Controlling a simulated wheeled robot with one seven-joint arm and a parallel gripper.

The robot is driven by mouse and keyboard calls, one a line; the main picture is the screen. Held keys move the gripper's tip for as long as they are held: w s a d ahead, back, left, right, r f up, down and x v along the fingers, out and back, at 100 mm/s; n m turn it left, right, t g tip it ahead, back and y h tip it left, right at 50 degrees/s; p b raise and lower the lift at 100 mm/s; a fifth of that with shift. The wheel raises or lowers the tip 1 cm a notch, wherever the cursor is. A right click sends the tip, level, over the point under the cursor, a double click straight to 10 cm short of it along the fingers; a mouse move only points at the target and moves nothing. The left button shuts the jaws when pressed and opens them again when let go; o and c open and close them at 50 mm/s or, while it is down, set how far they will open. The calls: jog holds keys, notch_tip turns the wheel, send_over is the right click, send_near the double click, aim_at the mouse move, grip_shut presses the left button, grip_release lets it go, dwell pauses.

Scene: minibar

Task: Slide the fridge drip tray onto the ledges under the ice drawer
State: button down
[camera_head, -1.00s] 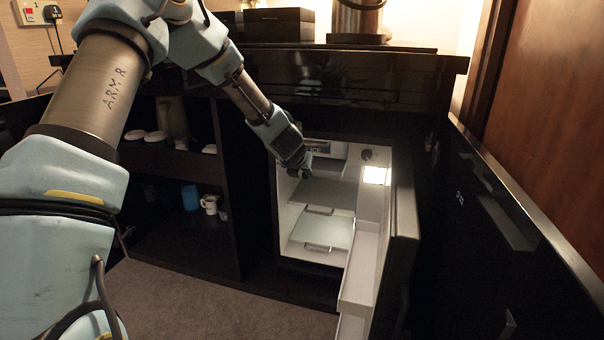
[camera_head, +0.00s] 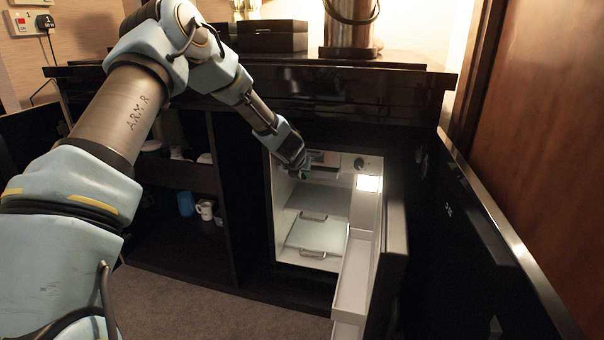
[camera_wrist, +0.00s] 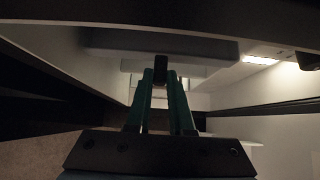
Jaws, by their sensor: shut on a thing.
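My gripper (camera_head: 303,172) is at the upper left of the open fridge's mouth. In the wrist view its two green fingers (camera_wrist: 160,75) are closed on a small dark tab at the near edge of a flat grey slab, which I take to be the drip tray (camera_wrist: 115,42). The slab spans the upper middle of that view, roughly level. The ice drawer (camera_head: 331,158) shows only in part at the top of the fridge, behind my gripper. The ledges cannot be made out, nor whether the tray touches them.
The fridge door (camera_head: 394,245) stands open at the right with white door bins (camera_head: 354,275). Lower shelves with metal handles (camera_head: 314,254) sit inside. A lit lamp (camera_head: 368,184) and a knob (camera_head: 359,163) are at the upper right. A dark cabinet with mugs (camera_head: 205,209) is left.

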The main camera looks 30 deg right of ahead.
jog(key=shift+w+d, duration=0.1)
jog(key=shift+d, duration=0.05)
jog(key=c, duration=0.7)
grip_release()
jog(key=s+a+r, duration=0.1)
jog(key=s+a, duration=0.2)
jog(key=s+a+r, duration=0.1)
jog(key=s+a, duration=0.3)
jog(key=s+a+r+b, duration=0.1)
jog(key=s+a, duration=0.2)
jog(key=s, duration=0.1)
jog(key=shift+s+a+r, duration=0.2)
jog(key=shift+a+r, duration=0.05)
jog(key=shift+a, duration=0.15)
